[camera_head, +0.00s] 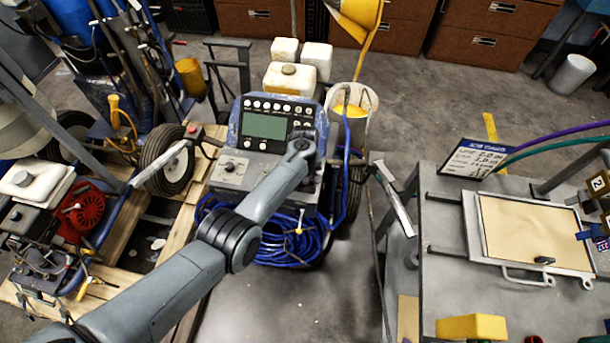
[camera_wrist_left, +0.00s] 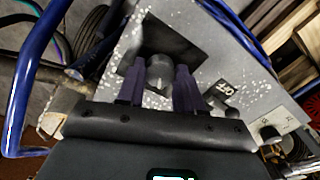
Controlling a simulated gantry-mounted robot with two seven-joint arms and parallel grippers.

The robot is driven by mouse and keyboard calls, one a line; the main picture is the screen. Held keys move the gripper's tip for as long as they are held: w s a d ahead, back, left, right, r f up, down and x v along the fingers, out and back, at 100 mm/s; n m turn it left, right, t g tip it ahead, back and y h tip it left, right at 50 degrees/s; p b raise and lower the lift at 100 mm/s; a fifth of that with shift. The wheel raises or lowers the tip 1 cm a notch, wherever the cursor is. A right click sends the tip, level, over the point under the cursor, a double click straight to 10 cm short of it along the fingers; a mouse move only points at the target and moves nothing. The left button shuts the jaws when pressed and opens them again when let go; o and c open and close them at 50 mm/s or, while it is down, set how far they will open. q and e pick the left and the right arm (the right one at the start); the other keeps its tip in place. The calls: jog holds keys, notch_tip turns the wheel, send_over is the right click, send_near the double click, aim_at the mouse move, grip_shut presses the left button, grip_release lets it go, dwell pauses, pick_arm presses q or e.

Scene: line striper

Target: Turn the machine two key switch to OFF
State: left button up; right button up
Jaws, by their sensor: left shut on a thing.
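My left arm reaches in from the bottom left of the head view to the right side of a line striper's control panel (camera_head: 262,150) with a green screen. In the left wrist view my left gripper (camera_wrist_left: 158,90) has its two dark fingers on either side of a grey key switch knob (camera_wrist_left: 159,70), shut on it. The knob sits on a dark square plate (camera_wrist_left: 180,46) on the speckled grey panel. In the head view my wrist hides the switch. My right gripper is not in view.
A round dial (camera_head: 231,168) sits left on the panel; blue hose (camera_head: 285,240) is coiled below. A blue frame tube (camera_wrist_left: 32,75) runs close by the gripper. A metal table (camera_head: 445,235) stands right, another machine with a red engine (camera_head: 85,212) left.

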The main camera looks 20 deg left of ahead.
pick_arm(q)
jog(key=shift+f, duration=0.1)
jog(key=o, duration=1)
jog(key=shift+o, duration=0.2)
notch_tip(320, 180, up, 11)
jog(key=p, duration=0.4)
jog(key=shift+f, duration=0.1)
